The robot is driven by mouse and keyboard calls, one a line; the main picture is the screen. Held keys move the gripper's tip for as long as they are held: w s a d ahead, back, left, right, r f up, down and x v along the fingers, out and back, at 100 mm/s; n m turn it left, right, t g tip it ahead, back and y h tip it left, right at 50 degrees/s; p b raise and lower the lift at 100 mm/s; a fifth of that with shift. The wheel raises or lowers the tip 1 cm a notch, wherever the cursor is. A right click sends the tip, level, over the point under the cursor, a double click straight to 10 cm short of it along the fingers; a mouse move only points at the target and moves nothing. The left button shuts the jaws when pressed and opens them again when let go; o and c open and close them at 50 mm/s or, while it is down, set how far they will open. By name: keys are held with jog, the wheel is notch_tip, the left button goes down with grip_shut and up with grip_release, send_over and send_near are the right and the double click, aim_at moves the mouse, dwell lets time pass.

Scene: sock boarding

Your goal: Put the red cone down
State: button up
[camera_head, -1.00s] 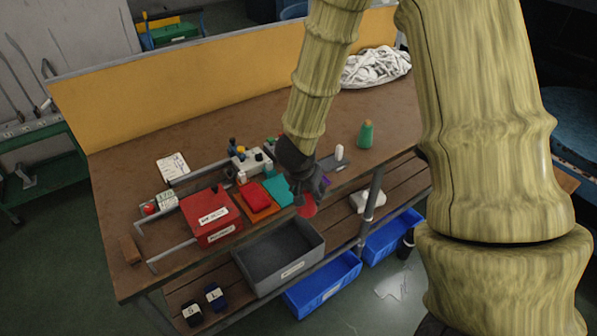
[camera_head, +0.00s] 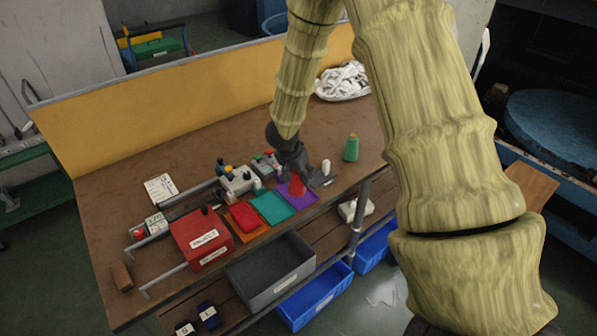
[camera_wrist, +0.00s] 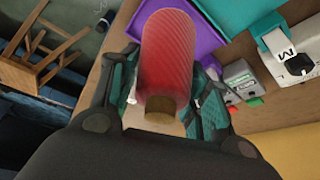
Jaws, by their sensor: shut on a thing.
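The red cone (camera_head: 297,187) is in my gripper (camera_head: 293,172), over the purple tray (camera_head: 309,197) near the table's front edge. I cannot tell whether it touches the tray. In the wrist view the red cone (camera_wrist: 168,50) shows a ribbed red body and a brown end nearest me. My gripper's fingers (camera_wrist: 163,105) are shut on it from both sides, and the purple tray (camera_wrist: 203,42) lies behind it.
A teal tray (camera_head: 273,207), a red item (camera_head: 244,217) on an orange tray and a red box (camera_head: 201,238) stand left. A green cone (camera_head: 351,148) and a small white bottle (camera_head: 326,167) stand right. A grey bin (camera_head: 270,272) hangs in front, below the tabletop.

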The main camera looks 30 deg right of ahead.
jog(key=shift+w+d+f+p, duration=0.15)
jog(key=shift+w+d+f, duration=0.15)
jog(key=shift+w+f, duration=0.25)
jog(key=shift+w+d+f+p, duration=0.25)
jog(key=shift+w+f, duration=0.15)
jog(key=shift+f, duration=0.35)
jog(key=shift+w+d+f+p, duration=0.1)
jog(key=shift+w+d+f, duration=0.2)
jog(key=shift+w+f, duration=0.25)
jog(key=shift+s+f, duration=0.1)
jog(key=shift+f, duration=0.1)
jog(key=o, duration=1.1)
jog(key=shift+c, duration=0.2)
jog(key=shift+r, duration=0.1)
jog(key=v, duration=1.2)
